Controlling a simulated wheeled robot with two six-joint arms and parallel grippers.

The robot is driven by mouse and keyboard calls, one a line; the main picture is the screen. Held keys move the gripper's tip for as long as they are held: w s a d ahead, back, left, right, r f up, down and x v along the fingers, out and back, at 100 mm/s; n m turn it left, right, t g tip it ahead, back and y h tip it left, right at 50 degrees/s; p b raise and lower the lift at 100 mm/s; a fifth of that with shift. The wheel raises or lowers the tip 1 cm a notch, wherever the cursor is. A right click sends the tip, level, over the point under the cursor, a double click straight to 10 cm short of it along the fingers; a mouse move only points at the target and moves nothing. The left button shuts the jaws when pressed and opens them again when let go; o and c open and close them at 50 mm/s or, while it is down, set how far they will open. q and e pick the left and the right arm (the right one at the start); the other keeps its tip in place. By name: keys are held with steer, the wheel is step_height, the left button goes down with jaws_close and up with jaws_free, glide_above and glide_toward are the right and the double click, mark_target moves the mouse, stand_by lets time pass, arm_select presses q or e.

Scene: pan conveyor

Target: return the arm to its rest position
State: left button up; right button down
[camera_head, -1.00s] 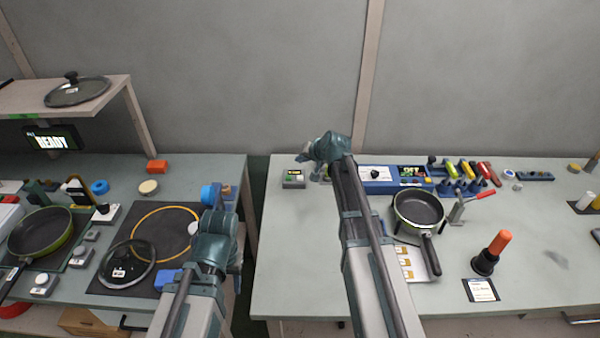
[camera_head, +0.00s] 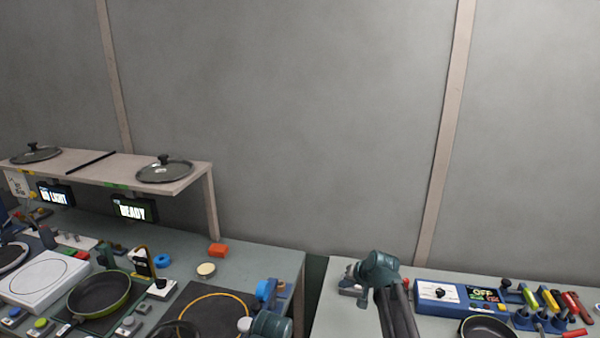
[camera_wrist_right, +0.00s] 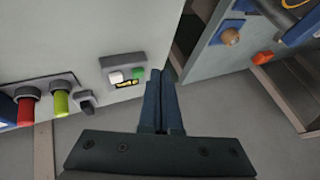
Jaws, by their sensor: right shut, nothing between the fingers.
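My right gripper (camera_head: 358,278) is at the back left corner of the right table, above a small grey button box (camera_head: 349,291). In the right wrist view the two fingers (camera_wrist_right: 162,84) lie together, shut and empty. Their tips are close beside the button box (camera_wrist_right: 124,74), with its white and green buttons. I cannot tell whether they touch it. Part of my left arm (camera_head: 270,324) shows at the bottom edge of the head view. Its fingers cannot be made out.
The left table holds a pan (camera_head: 99,294), a dark mat (camera_head: 190,300) and an orange block (camera_head: 217,250). A shelf (camera_head: 113,176) carries two lids. On the right table are a blue control box (camera_head: 437,308), another pan (camera_head: 487,328) and colored-handled tools. A gap separates the tables.

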steer(key=s+a+f+n+g, duration=0.1)
steer(key=s+a, duration=0.2)
steer(key=s, duration=0.2)
steer(key=s+a+f+n+g+h, duration=0.1)
steer(key=s+a, duration=0.2)
steer(key=s, duration=0.3)
steer(key=s+a+f+n+g, duration=0.1)
steer(key=s+a+n+g, duration=0.1)
steer(key=s+a, duration=0.2)
steer(key=shift+s+f, duration=0.2)
steer(key=shift+s, duration=0.3)
steer(key=shift+s+f, duration=0.2)
steer(key=shift+s, duration=0.3)
steer(key=s+n+g+h, duration=0.1)
steer(key=s, duration=0.3)
steer(key=s+n+g+h, duration=0.1)
steer(key=s, duration=0.3)
steer(key=s+a+h, duration=0.1)
steer(key=s, duration=0.3)
steer(key=shift+s+f+n+g, duration=0.15)
steer(key=shift+f+n+g, duration=0.15)
steer(key=shift+n+g, duration=0.1)
steer(key=shift+s+d+h, duration=0.1)
steer(key=shift+s+h, duration=0.2)
steer(key=shift+s, duration=0.1)
